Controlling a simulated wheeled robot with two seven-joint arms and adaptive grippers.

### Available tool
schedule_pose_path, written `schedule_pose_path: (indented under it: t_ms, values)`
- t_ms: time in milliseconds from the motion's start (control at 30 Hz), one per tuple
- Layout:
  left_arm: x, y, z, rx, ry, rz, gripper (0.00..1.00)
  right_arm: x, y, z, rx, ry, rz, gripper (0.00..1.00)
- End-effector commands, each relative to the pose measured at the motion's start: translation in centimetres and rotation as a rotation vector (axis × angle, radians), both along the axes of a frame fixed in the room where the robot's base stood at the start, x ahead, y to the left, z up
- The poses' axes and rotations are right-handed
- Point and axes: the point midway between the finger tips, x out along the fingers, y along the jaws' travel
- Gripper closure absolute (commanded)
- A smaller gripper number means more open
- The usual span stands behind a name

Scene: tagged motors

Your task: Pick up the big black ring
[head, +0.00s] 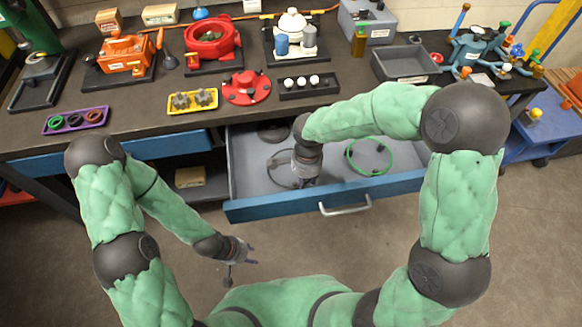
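The big black ring (269,170) looks like a thin dark hoop lying on the floor of the open blue drawer (285,207), left of its middle. My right gripper (303,182) points down into the drawer at the ring's right side and hides part of it. Its fingertips are small and dark here, so I cannot tell whether they are open or shut, or touch the ring. My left gripper (238,265) is outside the drawer, low in front of it, open and empty.
A big green ring (368,172) lies at the right in the drawer. A dark round part (273,132) lies at its back. A purple tray (78,120) with small rings, a yellow tray (193,101) and a red flange (246,88) stand on the worktop.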

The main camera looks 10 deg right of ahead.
Motion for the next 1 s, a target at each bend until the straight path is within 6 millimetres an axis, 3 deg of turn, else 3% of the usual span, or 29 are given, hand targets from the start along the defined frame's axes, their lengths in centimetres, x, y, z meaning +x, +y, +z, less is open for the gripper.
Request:
schedule_pose_path:
  t_ms: [933, 1000]
  values:
    - [0.00, 0.00, -0.74, 0.000, 0.000, 0.000, 0.60, 0.00, 0.01, -0.47, 0.000, 0.000, 0.000, 0.66]
    - [0.00, 0.00, -0.74, 0.000, 0.000, 0.000, 0.60, 0.00, 0.01, -0.48, 0.000, 0.000, 0.000, 0.83]
